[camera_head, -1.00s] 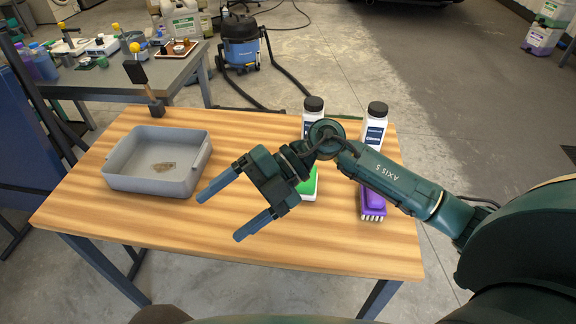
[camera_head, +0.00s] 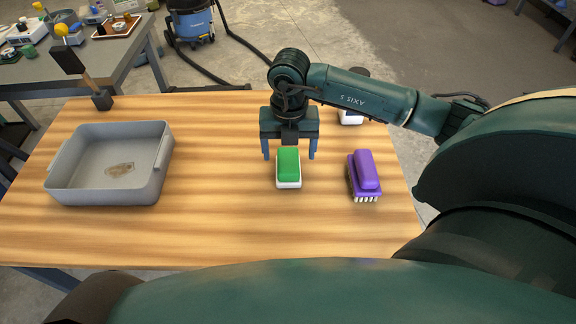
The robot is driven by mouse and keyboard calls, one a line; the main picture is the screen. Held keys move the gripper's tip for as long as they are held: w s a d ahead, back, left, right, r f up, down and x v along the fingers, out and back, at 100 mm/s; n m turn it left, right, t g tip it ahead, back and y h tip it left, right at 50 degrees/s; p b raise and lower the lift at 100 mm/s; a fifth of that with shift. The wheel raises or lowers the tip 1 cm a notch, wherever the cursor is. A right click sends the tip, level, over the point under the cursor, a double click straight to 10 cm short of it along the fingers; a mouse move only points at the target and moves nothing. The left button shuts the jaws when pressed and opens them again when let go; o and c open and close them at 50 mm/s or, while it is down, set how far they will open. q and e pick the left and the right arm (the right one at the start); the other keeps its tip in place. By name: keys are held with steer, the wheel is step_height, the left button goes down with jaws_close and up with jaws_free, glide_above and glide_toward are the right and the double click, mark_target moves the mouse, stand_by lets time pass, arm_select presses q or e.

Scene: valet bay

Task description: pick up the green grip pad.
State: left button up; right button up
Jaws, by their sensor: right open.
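The green grip pad (camera_head: 288,163) lies on the wooden table, a green block on a white base. My right gripper (camera_head: 290,156) points down at it with its two blue fingers apart, one on each side of the pad's far end. The gripper is open and empty. I cannot tell how high the fingertips are above the table. My left gripper is not in view.
A purple brush (camera_head: 364,177) with pale bristles lies to the right of the pad. A grey bin (camera_head: 154,190) stands at the left of the table (camera_head: 230,225). A bottle (camera_head: 350,117) behind is partly hidden by my right arm. The front middle is clear.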

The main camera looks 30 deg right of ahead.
mark_target(288, 160)
step_height(288, 160, down, 5)
steer(key=shift+w+f, duration=0.15)
steer(key=c, duration=1.1)
